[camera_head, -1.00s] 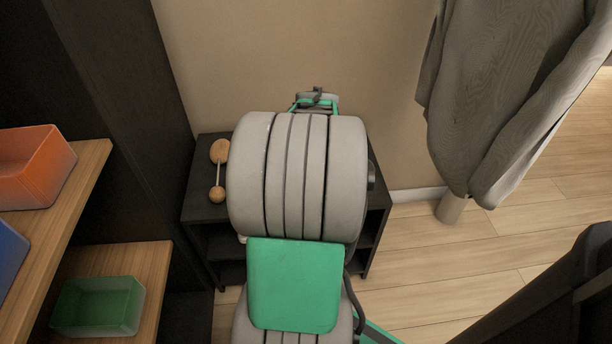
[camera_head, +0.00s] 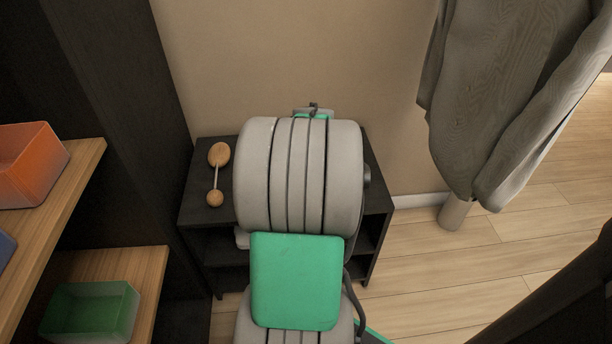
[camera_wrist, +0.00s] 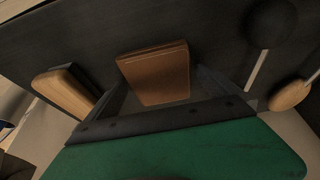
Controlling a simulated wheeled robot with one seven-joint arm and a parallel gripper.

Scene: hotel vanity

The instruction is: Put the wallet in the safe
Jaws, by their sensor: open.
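The brown wallet (camera_wrist: 157,75) lies on the dark stand top in the wrist view, ahead of my gripper and between its dark fingers. My gripper (camera_wrist: 163,88) is open, one finger on each side of the wallet. Whether the fingers touch it I cannot tell. In the camera_head view my arm hides the wallet and most of my gripper. No safe can be made out in either view.
The dark stand (camera_head: 205,202) has open shelves and stands against the wall. A wooden double-ended item (camera_head: 217,160) lies on its left. A wooden object (camera_wrist: 66,92) is left of the wallet. Orange (camera_head: 30,165) and green (camera_head: 90,312) bins sit on left shelves. Grey cloth (camera_head: 500,100) hangs right.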

